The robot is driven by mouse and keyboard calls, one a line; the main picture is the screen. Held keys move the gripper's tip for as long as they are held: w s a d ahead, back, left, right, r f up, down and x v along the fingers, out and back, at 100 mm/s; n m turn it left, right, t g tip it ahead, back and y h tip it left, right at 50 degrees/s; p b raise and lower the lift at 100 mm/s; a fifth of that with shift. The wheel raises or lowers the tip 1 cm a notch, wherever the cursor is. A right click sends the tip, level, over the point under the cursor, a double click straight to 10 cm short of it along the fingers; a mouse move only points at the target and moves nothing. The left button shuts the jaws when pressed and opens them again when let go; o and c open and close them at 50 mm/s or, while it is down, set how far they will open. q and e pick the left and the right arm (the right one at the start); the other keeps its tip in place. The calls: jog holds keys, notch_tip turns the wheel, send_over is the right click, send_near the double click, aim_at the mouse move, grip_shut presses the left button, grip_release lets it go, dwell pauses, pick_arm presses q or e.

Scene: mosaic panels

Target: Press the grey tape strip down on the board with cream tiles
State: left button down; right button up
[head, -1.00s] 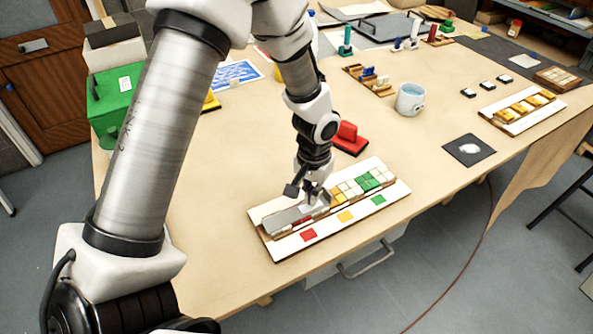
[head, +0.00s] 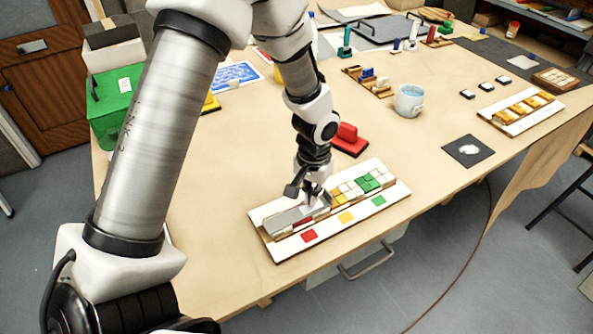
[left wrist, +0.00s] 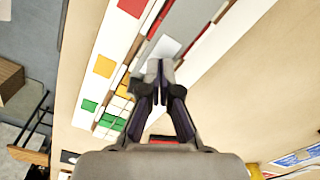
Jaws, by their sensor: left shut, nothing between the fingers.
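The white board (head: 283,250) lies near the table's front edge. It holds a row of cream, green and yellow tiles (head: 358,185), with red, yellow and green squares along its front. The grey tape strip (head: 288,218) lies along the left part of the row, with some red tile showing beside it. My left gripper (head: 312,203) is shut and empty, pointing down at the strip's right end. In the left wrist view, the fingertips (left wrist: 158,70) are by a pale patch at the end of the grey strip (left wrist: 182,22). Contact cannot be told. My right gripper is out of view.
A red block-like tool (head: 349,140) stands just behind the board. A light blue cup (head: 410,99), a dark square mat (head: 469,150) and another board with yellow tiles (head: 505,124) are to the right. The table left of the board is clear.

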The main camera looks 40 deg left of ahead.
pick_arm(q)
jog(key=shift+w, duration=0.1)
jog(key=shift+f, duration=0.1)
jog(key=shift+f+b, duration=0.75)
jog(key=shift+f, duration=0.25)
dwell(0.6)
notch_tip(320, 180, up, 8)
jog(key=p, duration=0.7)
dwell(0.4)
